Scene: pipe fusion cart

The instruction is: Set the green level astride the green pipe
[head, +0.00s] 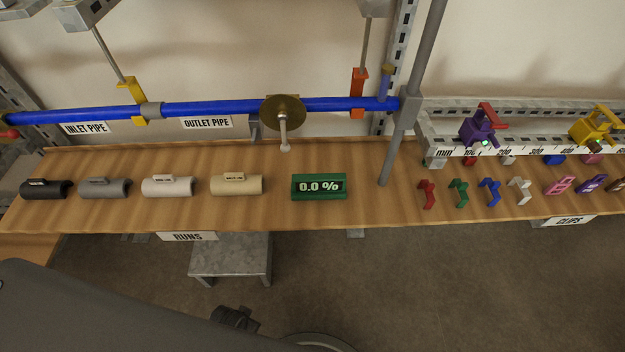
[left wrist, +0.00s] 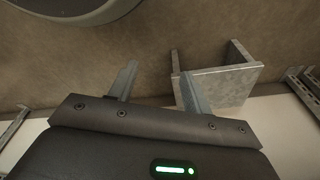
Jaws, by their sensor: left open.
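The green level (head: 319,187) lies on the wooden shelf (head: 350,215), its display facing me and reading 0.0 %. No green pipe is visible; the long horizontal pipe (head: 210,108) behind the shelf is blue. My left gripper (left wrist: 160,72) is open and empty in the left wrist view, its two fingers apart over the floor beside a grey metal stool (left wrist: 222,84). The level is not in that view. I cannot make out the left fingers in the head view. My right gripper is not in view.
Black, grey, white and tan half-round pieces (head: 237,184) lie left of the level. A slanted grey pole (head: 400,135) stands to its right, then several coloured clips (head: 459,193). A brass disc (head: 283,112) sits on the blue pipe. The stool (head: 231,258) stands below the shelf.

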